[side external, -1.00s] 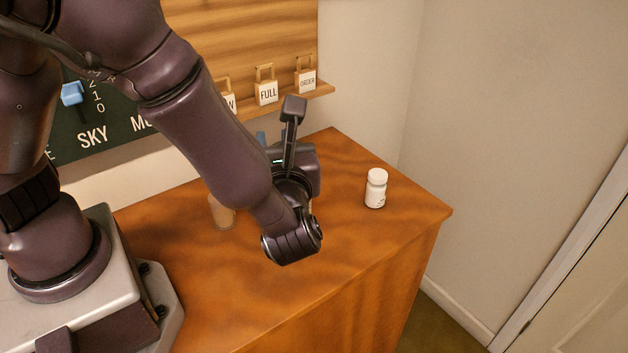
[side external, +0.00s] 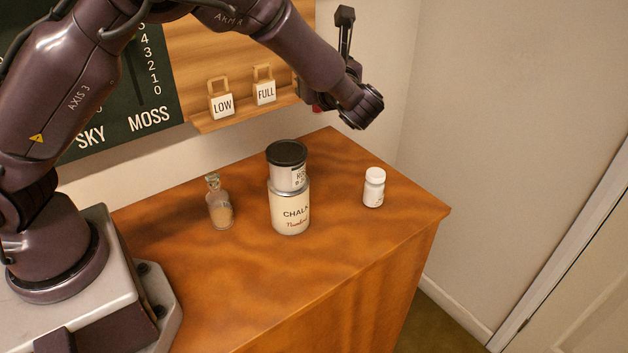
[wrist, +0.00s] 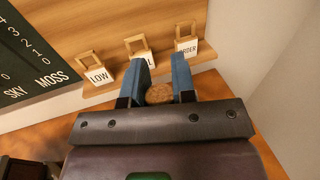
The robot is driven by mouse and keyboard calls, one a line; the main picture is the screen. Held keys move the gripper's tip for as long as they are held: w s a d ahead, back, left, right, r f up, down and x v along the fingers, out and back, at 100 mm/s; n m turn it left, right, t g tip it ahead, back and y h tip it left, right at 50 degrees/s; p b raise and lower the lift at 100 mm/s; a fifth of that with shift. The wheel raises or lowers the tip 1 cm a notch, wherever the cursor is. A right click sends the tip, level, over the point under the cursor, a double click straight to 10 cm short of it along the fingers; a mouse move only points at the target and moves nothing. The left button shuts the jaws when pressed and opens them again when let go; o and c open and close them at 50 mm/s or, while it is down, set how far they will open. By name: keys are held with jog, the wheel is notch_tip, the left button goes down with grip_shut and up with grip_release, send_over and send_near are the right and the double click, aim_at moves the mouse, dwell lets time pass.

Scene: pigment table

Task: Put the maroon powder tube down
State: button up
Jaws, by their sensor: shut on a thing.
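My gripper (wrist: 160,74) is shut on the maroon powder tube, its two blue fingers on either side of it. In the wrist view the tube shows only its round brown cork-like top (wrist: 159,94). In the side view a small dark red part of the tube (side external: 317,108) shows beside my wrist. The rest of the tube and the fingertips are hidden there. My gripper is raised well above the table (side external: 340,235), near the back right, in front of the wooden board's shelf.
A dark-lidded tin stands on a chalk tin (side external: 290,212) mid-table. A corked glass bottle (side external: 220,209) is left of them and a white bottle (side external: 374,188) right. LOW (side external: 221,104), FULL (side external: 265,90) and ORDER (wrist: 187,45) tags line the shelf. The table front is clear.

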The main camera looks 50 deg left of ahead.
jog(key=w+a, duration=0.5)
jog(key=a, duration=0.3)
jog(key=shift+g+y, duration=0.3)
jog(key=shift+g, duration=0.1)
jog(key=shift+d+f, duration=0.2)
jog(key=shift+f, duration=11.5)
jog(key=o, duration=0.9)
jog(key=shift+f, duration=0.15)
jog(key=d, duration=0.4)
jog(key=s+d, duration=0.1)
jog(key=d, duration=0.3)
jog(key=s+d, duration=0.1)
jog(key=d, duration=0.2)
jog(key=shift+s+d+r, duration=0.2)
jog(key=shift+d, duration=0.2)
